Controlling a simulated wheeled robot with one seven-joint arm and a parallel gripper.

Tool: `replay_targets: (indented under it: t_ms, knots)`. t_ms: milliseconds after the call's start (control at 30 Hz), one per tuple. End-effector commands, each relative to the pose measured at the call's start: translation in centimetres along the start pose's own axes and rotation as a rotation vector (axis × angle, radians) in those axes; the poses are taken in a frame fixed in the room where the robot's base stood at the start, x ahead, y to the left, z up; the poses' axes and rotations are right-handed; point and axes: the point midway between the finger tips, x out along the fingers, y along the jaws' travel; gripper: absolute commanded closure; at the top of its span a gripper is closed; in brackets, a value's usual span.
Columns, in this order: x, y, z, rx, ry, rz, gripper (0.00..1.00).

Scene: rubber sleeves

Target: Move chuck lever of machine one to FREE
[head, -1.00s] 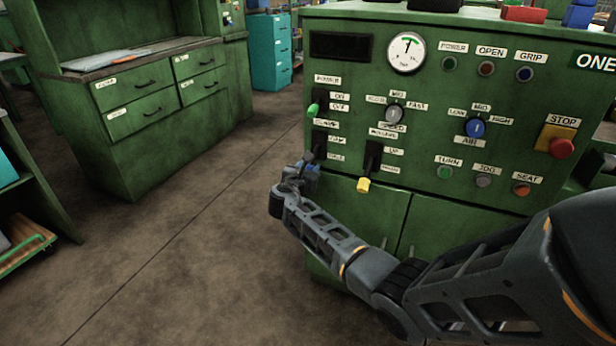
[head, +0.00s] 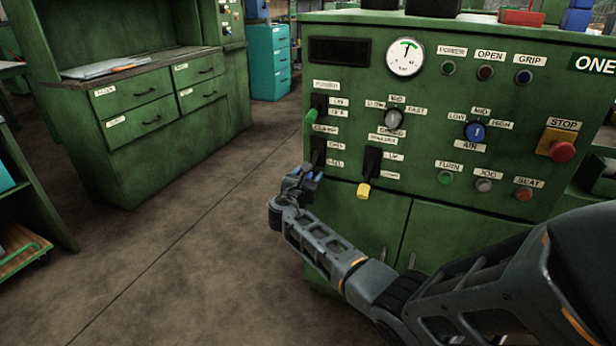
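Machine one is the green cabinet with the control panel (head: 440,110), marked ONE at its upper right. The chuck lever's dark slot (head: 318,149) is on the left of the panel, below the green-tipped power lever (head: 311,115). Labels stand beside the slot, too blurred to read surely. My gripper (head: 312,177) is at the lower end of this slot, in front of the panel's left edge. Small blue parts show at its fingertips; I cannot tell whether they are finger pads or the lever's knob. The gripper hides the lever's end, and its opening is too small to judge.
A yellow-tipped lever (head: 363,190) hangs close to the right of my gripper. Knobs, buttons and a red stop button (head: 562,151) fill the panel further right. A green workbench (head: 150,130) stands at left, with open floor (head: 190,240) between.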

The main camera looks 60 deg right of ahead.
Motion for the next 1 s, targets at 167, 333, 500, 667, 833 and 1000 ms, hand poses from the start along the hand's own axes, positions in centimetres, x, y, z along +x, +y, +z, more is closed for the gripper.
replay_targets:
  t_ms: [167, 333, 500, 667, 833, 1000]
  knots:
    - [0.0, 0.0, 0.1, 0.000, -0.001, 0.000, 0.39]
    - [-1.1, 0.1, 0.1, 0.001, 0.001, 0.002, 0.39]
    - [-3.9, 0.1, 0.1, 0.001, 0.002, 0.002, 0.39]
    - [-6.3, 0.1, 0.1, 0.001, 0.001, 0.001, 0.39]
    - [-7.6, 0.0, 0.0, 0.000, 0.000, 0.001, 0.39]
    - [-7.8, 0.0, 0.0, 0.000, -0.001, 0.000, 0.39]
